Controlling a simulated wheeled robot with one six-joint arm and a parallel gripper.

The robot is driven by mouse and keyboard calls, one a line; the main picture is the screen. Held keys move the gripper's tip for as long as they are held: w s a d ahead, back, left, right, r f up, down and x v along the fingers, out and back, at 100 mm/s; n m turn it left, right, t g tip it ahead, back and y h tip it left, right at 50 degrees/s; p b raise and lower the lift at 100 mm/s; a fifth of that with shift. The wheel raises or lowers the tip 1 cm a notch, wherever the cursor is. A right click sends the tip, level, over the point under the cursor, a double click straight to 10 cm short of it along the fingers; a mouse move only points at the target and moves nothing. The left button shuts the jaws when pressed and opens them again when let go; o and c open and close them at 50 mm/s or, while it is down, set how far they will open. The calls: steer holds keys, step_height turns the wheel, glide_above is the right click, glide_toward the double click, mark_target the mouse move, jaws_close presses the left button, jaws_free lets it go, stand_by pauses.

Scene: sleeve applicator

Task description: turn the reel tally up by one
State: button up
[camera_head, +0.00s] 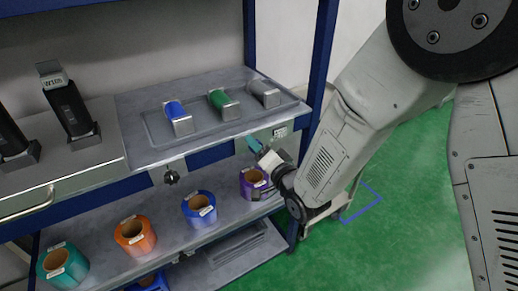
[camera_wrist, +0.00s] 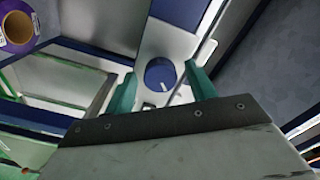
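A blue round knob (camera_wrist: 158,72) with a white mark shows in the wrist view, on a pale panel. My gripper (camera_wrist: 161,76) is open, with one teal finger on each side of the knob in the picture. I cannot tell whether the fingers touch it. In the head view my gripper (camera_head: 256,146) is at the right end of the bench front, beside a small white display (camera_head: 280,131), which looks like the reel tally. Its digits are too small to read. The knob is hidden behind my gripper and wrist there.
A tray (camera_head: 150,133) on the bench holds blue, green and grey rolls. Below, the shelf carries teal, orange, blue and purple reels; the purple reel (camera_head: 250,178) is close to my wrist. A black knob (camera_head: 171,177) sits further left. A blue post (camera_head: 319,60) stands at the right.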

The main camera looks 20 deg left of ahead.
steer(key=v, duration=0.7)
steer(key=shift+s+d, duration=0.25)
steer(key=shift+d, duration=0.05)
stand_by(0.3)
